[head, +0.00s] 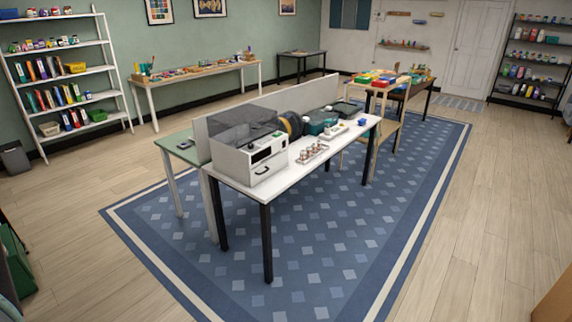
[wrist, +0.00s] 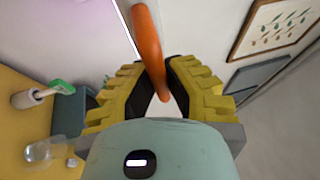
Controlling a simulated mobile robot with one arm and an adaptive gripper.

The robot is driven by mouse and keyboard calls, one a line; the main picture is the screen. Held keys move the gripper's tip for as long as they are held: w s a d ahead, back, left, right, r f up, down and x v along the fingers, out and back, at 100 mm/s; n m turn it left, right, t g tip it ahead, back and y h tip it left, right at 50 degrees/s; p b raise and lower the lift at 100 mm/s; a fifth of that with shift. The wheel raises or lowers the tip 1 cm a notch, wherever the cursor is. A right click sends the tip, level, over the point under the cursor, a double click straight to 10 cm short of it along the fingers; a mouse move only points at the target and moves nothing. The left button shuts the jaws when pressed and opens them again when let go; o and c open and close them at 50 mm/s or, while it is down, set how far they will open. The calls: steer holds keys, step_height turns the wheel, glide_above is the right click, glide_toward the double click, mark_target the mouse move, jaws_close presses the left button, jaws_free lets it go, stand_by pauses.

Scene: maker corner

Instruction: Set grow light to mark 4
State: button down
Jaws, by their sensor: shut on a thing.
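In the wrist view, my gripper (wrist: 160,85) has its two yellow ribbed fingers closed around an orange curved bar (wrist: 149,42), with dark pads on either side of it. No scale or mark 4 is readable. The head view shows neither my gripper nor a clear grow light.
In the wrist view, a white handled item with a green end (wrist: 45,93), a clear round vessel (wrist: 45,152) and a yellow surface (wrist: 15,120) are at left. A framed picture (wrist: 275,28) is at right. The head view shows a white worktable (head: 340,140) on a blue rug (head: 330,230).

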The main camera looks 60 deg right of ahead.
step_height(320, 180, up, 24)
steer(key=p, duration=1.9)
steer(key=shift+w, duration=0.15)
steer(key=shift+r, duration=0.15)
steer(key=c, duration=1.3)
jaws_free()
steer(key=shift+r, duration=0.1)
steer(key=o, duration=0.3)
steer(key=shift+d, duration=0.1)
steer(key=v, duration=1.2)
steer(key=shift+f, duration=0.25)
